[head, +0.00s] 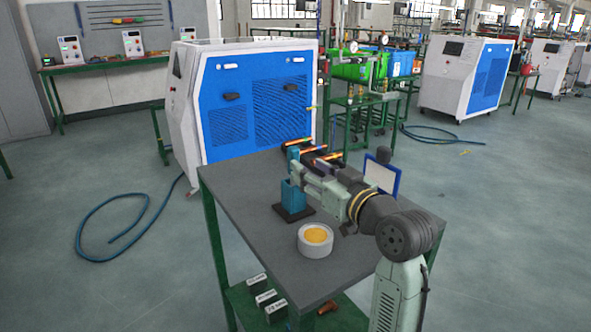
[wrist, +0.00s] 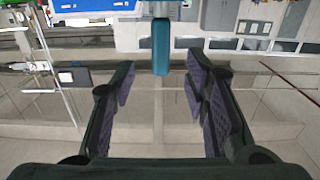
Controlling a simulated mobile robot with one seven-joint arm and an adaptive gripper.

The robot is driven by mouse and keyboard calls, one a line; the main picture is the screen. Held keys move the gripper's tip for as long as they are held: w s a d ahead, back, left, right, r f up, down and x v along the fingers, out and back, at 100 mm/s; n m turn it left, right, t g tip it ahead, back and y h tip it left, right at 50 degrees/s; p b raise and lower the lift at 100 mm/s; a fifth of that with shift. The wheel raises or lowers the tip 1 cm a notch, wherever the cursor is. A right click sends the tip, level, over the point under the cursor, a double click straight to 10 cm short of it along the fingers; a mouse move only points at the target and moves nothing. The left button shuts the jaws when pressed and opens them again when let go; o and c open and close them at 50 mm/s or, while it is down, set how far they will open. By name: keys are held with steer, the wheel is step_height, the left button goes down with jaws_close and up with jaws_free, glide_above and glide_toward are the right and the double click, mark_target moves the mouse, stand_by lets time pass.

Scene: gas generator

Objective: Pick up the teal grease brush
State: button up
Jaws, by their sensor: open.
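A teal upright piece (wrist: 161,46), which looks like the grease brush's handle, is centred in the wrist view. It lies beyond the fingertips and in line with the gap between them. In the head view a teal upright shape (head: 292,196) stands on a dark base on the grey table, partly behind my arm. I cannot clearly separate brush from holder there, and no bristles show. My gripper (wrist: 160,84) is open and empty, with a wide gap between its pads. In the head view my arm reaches across the table towards the teal shape.
A round pot of yellow-orange grease (head: 316,239) stands in front of the teal shape on the grey table (head: 240,185). Orange-marked tools (head: 322,146) lie at the table's far side. A blue-framed panel (head: 382,175) stands right of my arm. The table's left part is clear.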

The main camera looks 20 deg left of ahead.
steer(key=x, duration=0.2)
steer(key=p+x, duration=0.1)
steer(key=x, duration=0.1)
steer(key=f+p+x, duration=0.1)
steer(key=x, duration=0.2)
steer(key=shift+a+f, duration=0.1)
steer(key=shift+c, duration=0.3)
jaws_close()
